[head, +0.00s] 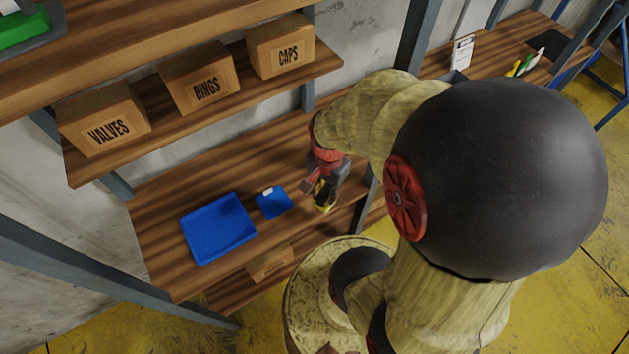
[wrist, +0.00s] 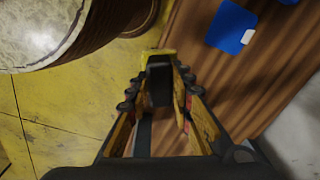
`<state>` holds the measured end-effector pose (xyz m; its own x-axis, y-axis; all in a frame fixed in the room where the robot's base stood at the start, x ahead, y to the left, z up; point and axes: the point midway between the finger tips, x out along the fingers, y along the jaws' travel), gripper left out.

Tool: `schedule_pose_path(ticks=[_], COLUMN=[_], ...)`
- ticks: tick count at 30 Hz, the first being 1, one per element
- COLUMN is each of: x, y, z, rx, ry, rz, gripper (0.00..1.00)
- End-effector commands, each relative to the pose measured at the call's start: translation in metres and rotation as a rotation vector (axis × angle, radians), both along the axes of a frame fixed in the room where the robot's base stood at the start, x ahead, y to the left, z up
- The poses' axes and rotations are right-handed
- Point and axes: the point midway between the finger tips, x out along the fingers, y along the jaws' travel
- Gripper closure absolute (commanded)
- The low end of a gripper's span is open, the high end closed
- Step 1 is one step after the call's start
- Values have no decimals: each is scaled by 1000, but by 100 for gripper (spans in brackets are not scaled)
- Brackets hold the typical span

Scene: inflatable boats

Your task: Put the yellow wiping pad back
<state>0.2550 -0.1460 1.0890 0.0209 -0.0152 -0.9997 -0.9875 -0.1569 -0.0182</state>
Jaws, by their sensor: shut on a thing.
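My gripper (head: 325,188) is over the right part of the wooden shelf board, near its front edge. It is shut on the yellow wiping pad (head: 324,208), whose yellow part shows just below the fingers. In the wrist view, a yellow edge of the pad (wrist: 151,55) shows beyond the fingertips (wrist: 159,82), with a dark block between them. The fingers and that block hide most of the pad. I cannot tell whether the pad touches the board.
A blue piece with a white tag (head: 274,203) lies left of my gripper, also in the wrist view (wrist: 229,25). Left of it is a blue tray (head: 219,230). Boxes marked VALVES (head: 104,120), RINGS (head: 200,78) and CAPS (head: 280,47) stand on the shelf above.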

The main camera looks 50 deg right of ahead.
Motion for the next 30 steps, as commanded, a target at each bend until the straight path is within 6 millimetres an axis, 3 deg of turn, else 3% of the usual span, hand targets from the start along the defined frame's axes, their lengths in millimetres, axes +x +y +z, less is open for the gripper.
schedule_pose_path(ticks=[5, 17, 21, 30], x=[8, 75, 92, 111], y=[-5, -52, -64, -77], z=[-5, -42, -68, -94], rx=[16, 17, 17, 15], ry=[22, 23, 23, 20], rz=[-1, -1, -1, -1], gripper=[98, 98, 98, 98])
